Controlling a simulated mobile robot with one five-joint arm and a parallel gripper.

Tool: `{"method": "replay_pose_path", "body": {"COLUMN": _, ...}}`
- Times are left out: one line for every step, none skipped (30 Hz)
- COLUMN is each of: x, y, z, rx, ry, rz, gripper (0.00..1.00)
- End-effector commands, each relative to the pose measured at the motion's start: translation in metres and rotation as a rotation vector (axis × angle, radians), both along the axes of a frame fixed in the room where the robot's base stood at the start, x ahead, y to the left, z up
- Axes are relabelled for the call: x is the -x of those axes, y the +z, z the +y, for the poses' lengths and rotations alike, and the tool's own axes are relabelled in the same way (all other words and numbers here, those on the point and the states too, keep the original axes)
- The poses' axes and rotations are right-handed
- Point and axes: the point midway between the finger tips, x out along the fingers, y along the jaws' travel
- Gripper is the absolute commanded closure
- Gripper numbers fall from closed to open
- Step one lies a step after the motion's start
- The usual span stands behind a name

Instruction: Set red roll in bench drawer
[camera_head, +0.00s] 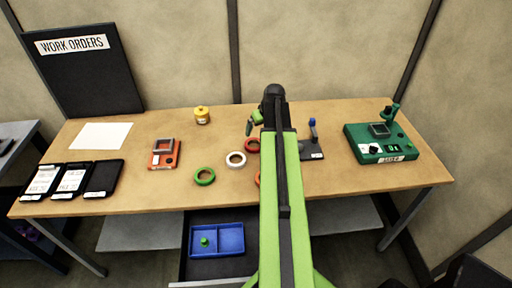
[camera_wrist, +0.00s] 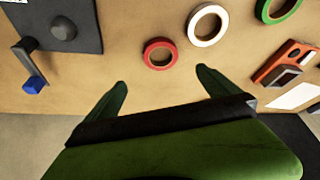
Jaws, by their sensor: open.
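The red roll (camera_head: 252,146) lies flat on the bench, partly hidden by my arm in the head view. In the wrist view the red roll (camera_wrist: 160,54) shows whole, just beyond my fingertips and between their lines. My gripper (camera_wrist: 161,79) is open and empty, with its fingers apart and not touching the roll. In the head view my gripper (camera_head: 255,119) is mostly hidden behind my arm's end. The bench drawer (camera_head: 196,267) stands open below the front edge. It holds a blue divided tray (camera_head: 232,239) with a small green item (camera_head: 204,242).
A white roll (camera_head: 236,159) and a green roll (camera_head: 204,176) lie left of the red one. An orange piece (camera_head: 258,180) shows beside my arm. A dark crank fixture (camera_head: 312,150) stands to the right, a green device (camera_head: 382,146) farther right.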

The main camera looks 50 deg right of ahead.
Motion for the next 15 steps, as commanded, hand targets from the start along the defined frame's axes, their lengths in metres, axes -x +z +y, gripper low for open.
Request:
{"method": "replay_pose_path", "body": {"x": -0.005, "y": -0.022, "z": -0.002, "rx": 0.000, "ry": 0.001, "rz": 0.000, "gripper": 0.00}}
{"method": "replay_pose_path", "body": {"x": -0.008, "y": -0.029, "z": -0.003, "rx": 0.000, "ry": 0.001, "rz": 0.000, "gripper": 0.00}}
{"method": "replay_pose_path", "body": {"x": -0.012, "y": -0.038, "z": -0.004, "rx": 0.000, "ry": 0.001, "rz": 0.000, "gripper": 0.00}}
{"method": "replay_pose_path", "body": {"x": -0.014, "y": -0.044, "z": -0.004, "rx": 0.000, "ry": 0.001, "rz": 0.000, "gripper": 0.00}}
{"method": "replay_pose_path", "body": {"x": -0.017, "y": -0.051, "z": -0.005, "rx": 0.000, "ry": 0.001, "rz": 0.000, "gripper": 0.00}}
{"method": "replay_pose_path", "body": {"x": -0.020, "y": -0.059, "z": -0.006, "rx": 0.000, "ry": 0.001, "rz": 0.000, "gripper": 0.00}}
{"method": "replay_pose_path", "body": {"x": -0.023, "y": -0.065, "z": -0.007, "rx": 0.000, "ry": 0.001, "rz": 0.001, "gripper": 0.00}}
{"method": "replay_pose_path", "body": {"x": -0.025, "y": -0.072, "z": -0.008, "rx": 0.000, "ry": 0.001, "rz": 0.001, "gripper": 0.00}}
{"method": "replay_pose_path", "body": {"x": -0.029, "y": -0.080, "z": -0.009, "rx": 0.000, "ry": 0.001, "rz": 0.001, "gripper": 0.00}}
{"method": "replay_pose_path", "body": {"x": -0.031, "y": -0.085, "z": -0.009, "rx": 0.000, "ry": 0.001, "rz": 0.001, "gripper": 0.00}}
{"method": "replay_pose_path", "body": {"x": -0.033, "y": -0.089, "z": -0.010, "rx": 0.000, "ry": 0.001, "rz": 0.001, "gripper": 0.00}}
{"method": "replay_pose_path", "body": {"x": -0.035, "y": -0.093, "z": -0.011, "rx": 0.000, "ry": 0.001, "rz": 0.001, "gripper": 0.00}}
{"method": "replay_pose_path", "body": {"x": -0.036, "y": -0.094, "z": -0.011, "rx": 0.000, "ry": 0.001, "rz": 0.001, "gripper": 0.00}}
{"method": "replay_pose_path", "body": {"x": -0.037, "y": -0.095, "z": -0.011, "rx": 0.000, "ry": 0.001, "rz": 0.001, "gripper": 0.00}}
{"method": "replay_pose_path", "body": {"x": -0.037, "y": -0.094, "z": -0.011, "rx": 0.000, "ry": 0.001, "rz": 0.001, "gripper": 0.00}}
